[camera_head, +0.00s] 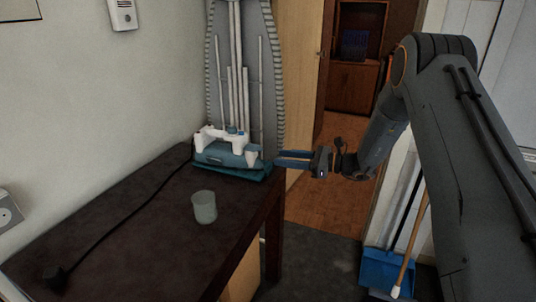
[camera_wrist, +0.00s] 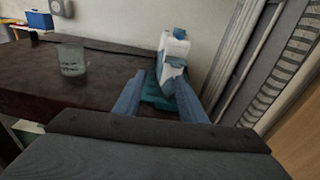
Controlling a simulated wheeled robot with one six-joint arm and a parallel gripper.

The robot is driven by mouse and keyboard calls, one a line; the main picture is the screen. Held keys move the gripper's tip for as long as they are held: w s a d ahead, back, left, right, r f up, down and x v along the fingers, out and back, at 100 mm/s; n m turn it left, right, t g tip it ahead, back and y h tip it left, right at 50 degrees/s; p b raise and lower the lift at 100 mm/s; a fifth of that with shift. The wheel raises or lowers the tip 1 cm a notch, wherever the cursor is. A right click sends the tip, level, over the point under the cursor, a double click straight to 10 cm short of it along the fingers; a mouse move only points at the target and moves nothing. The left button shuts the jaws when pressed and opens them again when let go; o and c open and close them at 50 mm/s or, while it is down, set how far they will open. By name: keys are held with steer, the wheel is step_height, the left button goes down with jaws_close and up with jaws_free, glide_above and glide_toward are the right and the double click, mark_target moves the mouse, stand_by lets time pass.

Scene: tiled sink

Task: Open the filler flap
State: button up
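A white and blue steam iron (camera_head: 225,147) sits on a teal base (camera_head: 236,172) at the table's far right corner. In the wrist view the iron (camera_wrist: 173,48) shows end-on, with a small blue part (camera_wrist: 176,62) on its near end. I cannot tell whether that part is the filler flap, or whether the flap is open or shut. My gripper (camera_head: 277,158) is level with the iron, just right of its near end. In the wrist view its blue fingers (camera_wrist: 160,78) are apart with nothing held between them, and the iron lies beyond the tips.
The dark table (camera_head: 135,225) holds a clear glass (camera_head: 204,207) in front of the iron. A black cord (camera_head: 125,215) runs along the table to a plug. An ironing board (camera_head: 245,70) leans behind the iron. A blue dustpan (camera_head: 388,268) and broom stand at right.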

mark_target(254, 148)
steer(key=shift+m+t+y, duration=0.3)
steer(key=shift+m+t, duration=0.3)
steer(key=shift+t, duration=0.2)
steer(key=shift+w+a+f+p, duration=0.1)
steer(key=shift+w+a+p, duration=0.05)
steer(key=shift+w+a, duration=0.8)
steer(key=shift+w+a+r+p, duration=0.1)
steer(key=shift+w+a, duration=0.65)
steer(key=shift+a, duration=0.45)
steer(key=shift+w+a+f+p, duration=0.1)
steer(key=shift+w+a+p, duration=0.05)
steer(key=shift+w+a, duration=0.8)
steer(key=shift+s+a, duration=0.1)
jaws_close()
